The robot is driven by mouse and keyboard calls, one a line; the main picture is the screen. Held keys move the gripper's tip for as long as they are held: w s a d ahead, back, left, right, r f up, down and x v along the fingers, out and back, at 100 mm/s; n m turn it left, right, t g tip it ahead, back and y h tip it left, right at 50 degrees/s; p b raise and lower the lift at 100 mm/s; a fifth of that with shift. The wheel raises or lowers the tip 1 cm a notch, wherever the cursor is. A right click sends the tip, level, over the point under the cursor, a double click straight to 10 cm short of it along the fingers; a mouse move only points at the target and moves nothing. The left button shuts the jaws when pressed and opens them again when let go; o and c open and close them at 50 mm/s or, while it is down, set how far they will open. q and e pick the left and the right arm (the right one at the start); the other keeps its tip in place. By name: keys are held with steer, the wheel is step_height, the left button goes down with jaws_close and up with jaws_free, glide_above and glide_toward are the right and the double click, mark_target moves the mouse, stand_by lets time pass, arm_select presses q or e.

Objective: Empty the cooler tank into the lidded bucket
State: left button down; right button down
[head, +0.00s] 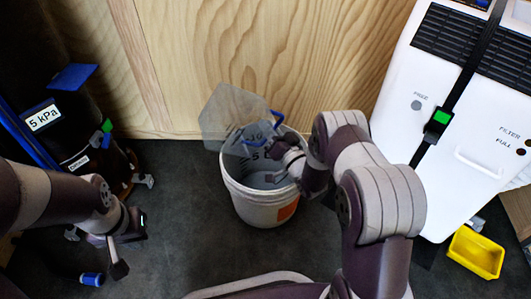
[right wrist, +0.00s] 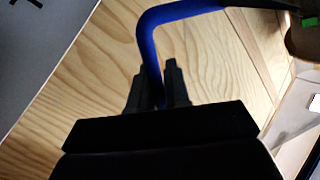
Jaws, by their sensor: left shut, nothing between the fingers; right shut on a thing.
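The tank (head: 222,108) is a translucent grey container with a blue handle (head: 258,125). It is tilted over the white bucket (head: 262,213), its lower part at the bucket's mouth. My right gripper (head: 275,142) is shut on the blue handle, which also shows between the fingers in the right wrist view (right wrist: 150,45). The bucket stands open on the floor with an orange label; its inside looks grey, and I cannot tell how much liquid is there. The white cooler (head: 400,125) stands at the right. My left gripper (head: 118,266) is shut and empty at lower left, away from the bucket.
A dark cylinder (head: 85,125) with a "5 kPa" label stands at the left. A small blue piece (head: 92,279) lies on the floor below my left arm. A yellow tray (head: 476,252) is at lower right. A wooden wall (head: 270,50) rises behind the bucket.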

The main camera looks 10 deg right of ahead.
steer(key=shift+d+f+m+t, duration=0.15)
steer(key=shift+d+m+t, duration=0.15)
steer(key=shift+m, duration=0.4)
stand_by(0.9)
